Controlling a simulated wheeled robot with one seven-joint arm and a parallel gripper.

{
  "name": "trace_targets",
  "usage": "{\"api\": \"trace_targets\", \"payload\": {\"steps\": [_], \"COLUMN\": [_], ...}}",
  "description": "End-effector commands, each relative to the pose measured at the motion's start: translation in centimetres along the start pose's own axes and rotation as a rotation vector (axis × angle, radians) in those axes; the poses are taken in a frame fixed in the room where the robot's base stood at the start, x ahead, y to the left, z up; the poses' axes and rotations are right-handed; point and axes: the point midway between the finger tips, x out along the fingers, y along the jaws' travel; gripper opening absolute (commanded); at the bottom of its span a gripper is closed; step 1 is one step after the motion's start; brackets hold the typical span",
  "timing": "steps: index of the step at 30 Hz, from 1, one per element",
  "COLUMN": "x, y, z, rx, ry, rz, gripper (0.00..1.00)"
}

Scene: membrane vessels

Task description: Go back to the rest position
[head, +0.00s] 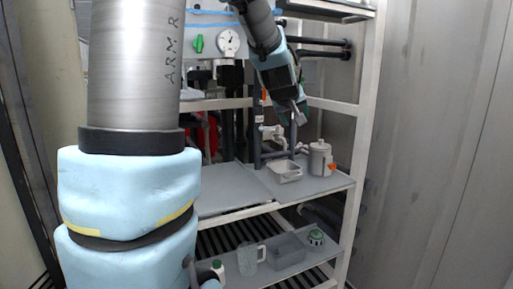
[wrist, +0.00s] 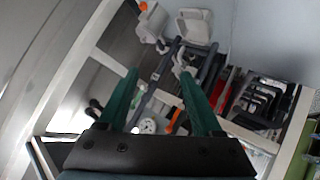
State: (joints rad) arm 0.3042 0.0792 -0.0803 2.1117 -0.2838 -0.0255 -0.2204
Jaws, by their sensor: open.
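My gripper (head: 297,112) hangs from the raised arm, in front of the rack and above the grey shelf (head: 232,186). In the wrist view, its two green fingers (wrist: 160,75) stand apart with nothing between them. The gripper is clear of the shelf and touches nothing that I can see. Below it, a clear, shallow container (head: 286,171) stands on the shelf; it also shows at the top of the wrist view (wrist: 195,26). A white lidded canister (head: 320,158) stands to its right, and shows in the wrist view (wrist: 153,22).
A white rack post (head: 361,130) stands right of the gripper. Dark pipes and a valve (head: 272,133) lie behind it. A pressure gauge (head: 229,41) is at the upper left. A jug (head: 249,258) and a grey bin (head: 288,251) sit on the lower shelf.

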Motion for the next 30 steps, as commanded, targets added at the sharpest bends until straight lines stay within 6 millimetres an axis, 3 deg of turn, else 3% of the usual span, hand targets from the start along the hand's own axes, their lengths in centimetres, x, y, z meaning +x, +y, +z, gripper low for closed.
{"api": "trace_targets", "payload": {"steps": [1,6,12,15,18,30], "x": [-0.3,-2.8,-8.0,-10.2,-11.6,-12.0], "y": [-3.1,-11.9,-19.3,-21.3,-22.4,-22.7], "z": [2.4,10.8,19.5,22.2,23.7,24.3], "rx": [0.031,0.128,0.199,0.217,0.226,0.23], "ry": [-0.069,-0.321,-0.599,-0.693,-0.747,-0.768], "rz": [-0.053,-0.198,-0.309,-0.336,-0.349,-0.353], "gripper": [0.67,0.67,0.67,0.67,0.67,0.67]}}
